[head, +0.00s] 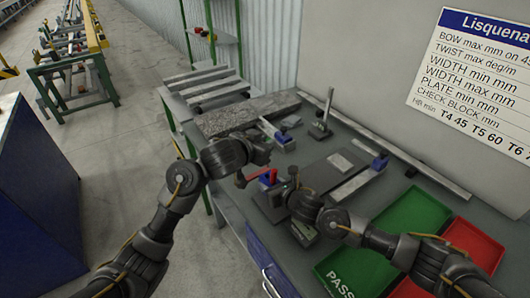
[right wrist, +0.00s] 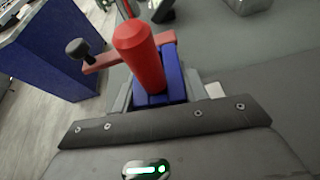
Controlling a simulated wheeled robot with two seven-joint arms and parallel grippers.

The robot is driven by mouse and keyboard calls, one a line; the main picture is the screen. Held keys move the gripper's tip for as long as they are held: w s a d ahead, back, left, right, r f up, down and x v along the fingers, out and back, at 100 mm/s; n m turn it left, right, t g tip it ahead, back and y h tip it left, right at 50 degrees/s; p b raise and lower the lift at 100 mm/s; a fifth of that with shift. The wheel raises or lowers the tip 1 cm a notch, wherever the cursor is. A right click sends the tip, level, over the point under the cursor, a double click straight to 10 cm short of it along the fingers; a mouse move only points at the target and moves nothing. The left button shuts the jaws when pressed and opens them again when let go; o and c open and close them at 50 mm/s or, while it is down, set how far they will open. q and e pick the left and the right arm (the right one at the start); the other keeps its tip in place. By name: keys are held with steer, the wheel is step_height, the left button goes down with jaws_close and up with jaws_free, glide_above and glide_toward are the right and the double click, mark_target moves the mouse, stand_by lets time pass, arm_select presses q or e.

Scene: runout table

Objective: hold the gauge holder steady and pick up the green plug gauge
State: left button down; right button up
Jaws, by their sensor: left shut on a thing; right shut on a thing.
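The gauge holder appears as a blue block (right wrist: 175,88) with a red cylinder (right wrist: 140,55) standing up from it in the right wrist view. A red bar with a black knob (right wrist: 77,48) sticks out to the left. In the head view, its red part (head: 262,174) shows between my two grippers. My right gripper (head: 287,191) appears shut on the blue block, low over the bench. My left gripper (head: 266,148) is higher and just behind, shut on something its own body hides. I see no green plug gauge in either view.
The bench has a green tray (head: 415,212) and a red tray (head: 476,246) at right. A grey slab (head: 245,113), a stand (head: 320,127) and a dark plate (head: 330,171) lie behind. A long metal bar (head: 400,160) runs along the back edge.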

steer(key=o, duration=1.1)
steer(key=shift+o, duration=0.2)
steer(key=shift+d, duration=0.1)
steer(key=v, duration=1.2)
